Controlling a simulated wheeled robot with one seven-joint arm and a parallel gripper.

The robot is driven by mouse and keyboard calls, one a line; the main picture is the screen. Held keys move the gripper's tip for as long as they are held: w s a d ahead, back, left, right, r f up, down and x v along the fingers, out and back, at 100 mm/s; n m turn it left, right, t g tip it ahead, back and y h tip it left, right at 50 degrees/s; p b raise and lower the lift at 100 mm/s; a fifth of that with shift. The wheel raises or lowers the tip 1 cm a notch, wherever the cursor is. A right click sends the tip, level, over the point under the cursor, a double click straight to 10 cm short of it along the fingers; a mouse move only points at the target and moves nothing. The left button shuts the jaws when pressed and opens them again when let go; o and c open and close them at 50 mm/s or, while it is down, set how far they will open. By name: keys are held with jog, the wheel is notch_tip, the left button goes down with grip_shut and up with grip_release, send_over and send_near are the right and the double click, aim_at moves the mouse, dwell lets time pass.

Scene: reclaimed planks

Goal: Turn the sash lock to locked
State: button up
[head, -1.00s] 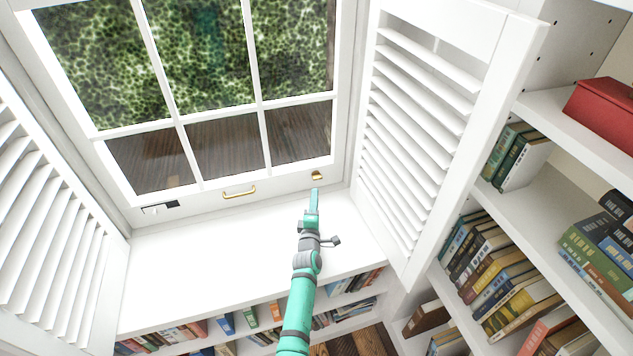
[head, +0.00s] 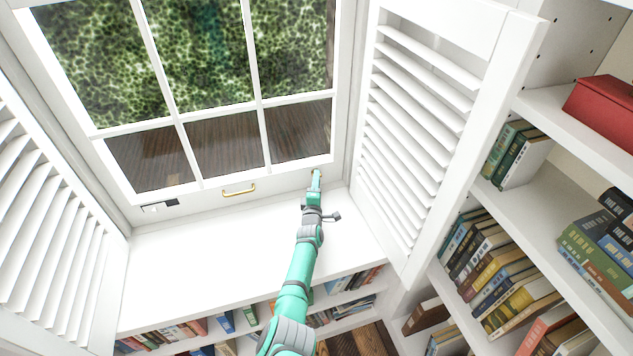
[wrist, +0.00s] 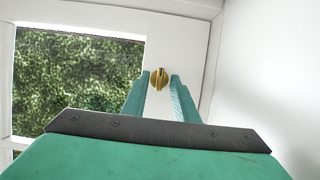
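The sash lock is a small round brass piece with a raised upright thumb-turn, on the white window frame between the two fingertips in the wrist view (wrist: 159,78). My gripper (wrist: 161,80) is open, with one finger on each side of the brass piece. I cannot tell whether either finger touches it. In the head view my gripper (head: 317,174) reaches the lower right corner of the sash and hides most of the lock, with only a bit of brass showing. The white window sash (head: 290,182) appears closed.
A brass pull handle (head: 239,191) sits on the bottom rail, left of my gripper. A black and white piece (head: 160,207) is at the frame's lower left. Louvred shutters stand open at the right (head: 420,130) and left (head: 45,220). The white sill (head: 220,260) is clear.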

grip_shut()
jog(key=shift+m, duration=0.4)
jog(key=shift+d+r+m+g, duration=0.15)
jog(key=shift+m+g, duration=0.3)
jog(key=shift+m, duration=0.4)
jog(key=shift+d+r+m+g, duration=0.1)
jog(key=shift+m+g, duration=0.35)
jog(key=shift+m, duration=0.4)
jog(key=shift+r+m+g+y, duration=0.1)
jog(key=shift+m+g+y, duration=0.45)
jog(key=shift+m, duration=0.65)
jog(key=m+y, duration=0.1)
jog(key=m, duration=0.1)
jog(key=m+g+y, duration=0.1)
jog(key=shift+w+d+r+m+g, duration=0.15)
jog(key=shift+d+m+g, duration=0.1)
jog(key=shift+m, duration=0.15)
jog(key=shift+m+g+y, duration=0.4)
jog(key=shift+m+y, duration=0.75)
jog(key=shift+m, duration=0.45)
